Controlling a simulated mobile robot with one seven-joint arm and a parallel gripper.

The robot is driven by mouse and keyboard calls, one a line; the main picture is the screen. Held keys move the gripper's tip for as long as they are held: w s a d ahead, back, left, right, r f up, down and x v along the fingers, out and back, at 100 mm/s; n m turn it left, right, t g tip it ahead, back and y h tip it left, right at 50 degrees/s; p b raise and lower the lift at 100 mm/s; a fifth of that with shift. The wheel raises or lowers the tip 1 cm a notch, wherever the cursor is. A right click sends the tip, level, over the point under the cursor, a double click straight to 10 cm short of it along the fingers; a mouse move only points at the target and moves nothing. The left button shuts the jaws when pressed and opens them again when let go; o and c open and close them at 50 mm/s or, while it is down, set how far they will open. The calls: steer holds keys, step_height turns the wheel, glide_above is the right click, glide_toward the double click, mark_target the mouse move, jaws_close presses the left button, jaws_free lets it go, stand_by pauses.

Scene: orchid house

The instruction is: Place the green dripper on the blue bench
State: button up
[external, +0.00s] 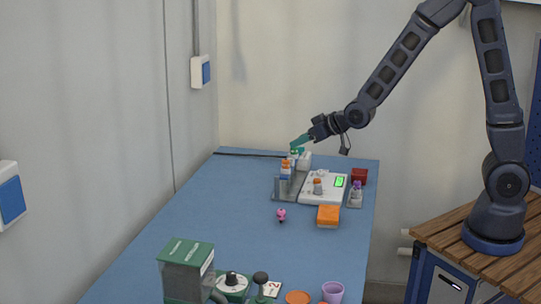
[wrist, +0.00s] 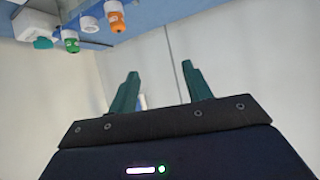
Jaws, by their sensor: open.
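A small white bottle with a green nozzle, which looks like the green dripper (wrist: 70,40), is at the upper left of the wrist view. In the external view its green top (external: 294,152) shows just below my gripper (external: 301,141), by a grey rack at the far end of the blue bench (external: 240,215). The bench also shows along the top of the wrist view. My gripper's two teal fingers (wrist: 160,70) are apart with nothing between them. The dripper is outside the fingers. Whether it sits in the rack is hard to tell.
An orange-nozzled bottle (wrist: 116,18) is beside the green one. The grey rack (external: 290,193) adjoins a white device (external: 321,190) with a green display. An orange block (external: 328,215) and pink figure (external: 281,214) are nearer. A green box (external: 187,265) stands in front; the bench's middle is clear.

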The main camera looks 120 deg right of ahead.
steer(key=s+d+f+m+g+h, duration=0.25)
steer(key=s+d+f, duration=0.55)
steer(key=s+d, duration=0.4)
steer(key=shift+h, duration=0.35)
steer(key=shift+x, duration=5.2)
steer(key=shift+s+f, duration=0.15)
steer(key=shift+f, duration=0.05)
jaws_close()
step_height(320, 180, up, 20)
